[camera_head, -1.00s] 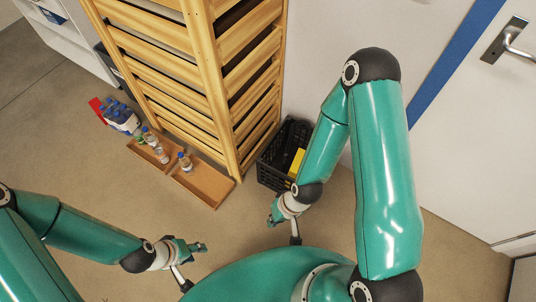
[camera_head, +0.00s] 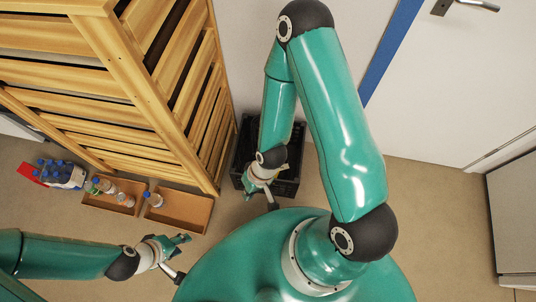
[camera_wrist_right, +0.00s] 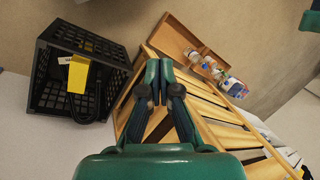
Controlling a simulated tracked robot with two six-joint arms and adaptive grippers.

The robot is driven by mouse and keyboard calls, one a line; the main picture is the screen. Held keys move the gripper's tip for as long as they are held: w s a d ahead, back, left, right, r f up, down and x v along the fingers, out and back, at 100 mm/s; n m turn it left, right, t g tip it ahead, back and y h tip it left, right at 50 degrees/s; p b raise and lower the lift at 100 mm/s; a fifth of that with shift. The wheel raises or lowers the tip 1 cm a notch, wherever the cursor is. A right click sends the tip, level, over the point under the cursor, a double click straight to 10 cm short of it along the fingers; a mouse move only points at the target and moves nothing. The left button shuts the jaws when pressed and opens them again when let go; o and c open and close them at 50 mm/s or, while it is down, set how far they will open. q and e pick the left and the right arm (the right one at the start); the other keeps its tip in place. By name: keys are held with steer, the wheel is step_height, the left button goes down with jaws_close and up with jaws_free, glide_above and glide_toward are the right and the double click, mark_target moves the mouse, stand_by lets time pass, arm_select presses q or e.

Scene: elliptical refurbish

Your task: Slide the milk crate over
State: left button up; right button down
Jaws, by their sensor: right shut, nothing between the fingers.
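The black milk crate (camera_head: 287,186) stands on the floor right of the wooden rack, partly hidden behind my right arm in the head view. In the wrist view the right gripper (camera_wrist_right: 158,68) is shut and empty, apart from the crate in the picture. My left gripper (camera_head: 184,240) is at lower left, away from the crate; its finger opening is unclear.
The tall wooden rack (camera_head: 150,100) stands directly left of the crate. Brown trays (camera_head: 185,214) with bottles (camera_head: 108,186) lie on the floor before it. A blue-capped bottle pack (camera_head: 62,175) is further left. A white door (camera_head: 440,90) is at the right.

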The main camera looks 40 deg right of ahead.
steer(key=w+d+f+n+b, duration=0.3)
steer(key=f+n+b, duration=0.5)
steer(key=f+b, duration=0.2)
steer(key=w+d+f+n+b, duration=0.3)
steer(key=f+n+b, duration=0.5)
steer(key=f+b, duration=0.25)
steer(key=w+d+f+n+h+b, duration=0.4)
steer(key=w+d+f+n+b, duration=0.2)
steer(key=d+f+n+b, duration=0.5)
step_height(320, 180, down, 9)
steer(key=n+b, duration=0.1)
steer(key=b, duration=0.5)
steer(key=shift+s+r+g+b, duration=0.15)
steer(key=shift+s+g+b, duration=0.1)
steer(key=shift+g+b, duration=0.1)
